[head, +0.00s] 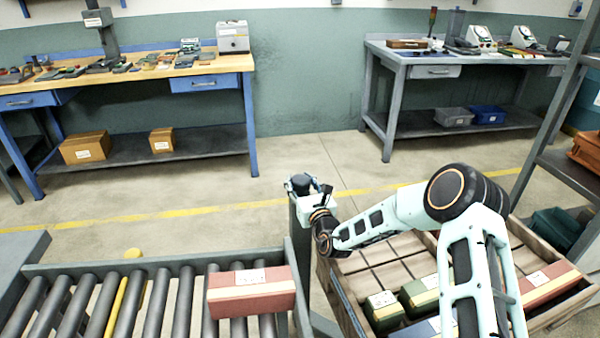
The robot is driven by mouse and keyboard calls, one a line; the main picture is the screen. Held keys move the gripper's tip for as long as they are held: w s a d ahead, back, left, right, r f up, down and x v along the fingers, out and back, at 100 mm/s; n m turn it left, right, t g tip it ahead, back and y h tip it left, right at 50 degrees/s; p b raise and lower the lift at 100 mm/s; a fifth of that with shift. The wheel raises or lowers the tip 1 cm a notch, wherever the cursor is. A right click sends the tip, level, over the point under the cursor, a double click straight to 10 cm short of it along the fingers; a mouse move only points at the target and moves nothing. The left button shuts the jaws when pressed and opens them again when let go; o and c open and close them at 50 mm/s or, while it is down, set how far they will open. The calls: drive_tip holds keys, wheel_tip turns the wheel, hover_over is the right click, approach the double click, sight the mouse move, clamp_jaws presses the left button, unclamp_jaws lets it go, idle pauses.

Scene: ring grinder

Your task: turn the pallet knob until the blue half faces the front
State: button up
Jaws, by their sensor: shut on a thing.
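A grey post (301,240) stands between the roller conveyor and the wooden pallet box. The dark pallet knob (299,181) is at the top of this post, mostly covered by my gripper. My gripper (300,188) reaches in from the right and is shut on the knob. The colours of the knob's halves cannot be made out, so I cannot tell which way the blue half faces. The wooden pallet box (338,297) lies to the right of the post, with divided compartments, partly hidden by my arm.
A red box (250,293) sits on the roller conveyor (183,300) at lower left. Green and red boxes lie in the pallet box. A shelf rack (560,165) stands at right. Workbenches line the back wall, with clear floor before them.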

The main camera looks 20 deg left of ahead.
drive_tip(key=shift+a+r+m+t+h+p, duration=0.1)
drive_tip(key=shift+r+m+t+h+p, duration=0.35)
drive_tip(key=shift+p, duration=2.15)
drive_tip(key=shift+o, duration=0.2)
drive_tip(key=p, duration=0.5)
drive_tip(key=shift+s+f+m+h, duration=0.1)
drive_tip(key=shift+s+m+h, duration=0.15)
drive_tip(key=shift+h, duration=0.1)
drive_tip(key=p, duration=0.1)
drive_tip(key=h+p, duration=0.1)
drive_tip(key=p, duration=0.1)
drive_tip(key=shift+s+f+m+t, duration=0.1)
drive_tip(key=shift+f+m+t, duration=0.15)
drive_tip(key=shift+m+t, duration=0.15)
drive_tip(key=shift+s+d+f+m+h+p, duration=0.1)
drive_tip(key=shift+d+f+m+h+p, duration=0.2)
drive_tip(key=shift+h, duration=0.4)
drive_tip(key=shift+f, duration=0.15)
drive_tip(key=o, duration=0.9)
drive_tip(key=shift+s, duration=0.1)
drive_tip(key=shift+c, duration=0.2)
drive_tip(key=o, duration=0.4)
drive_tip(key=shift+c, duration=0.2)
drive_tip(key=shift+r, duration=0.3)
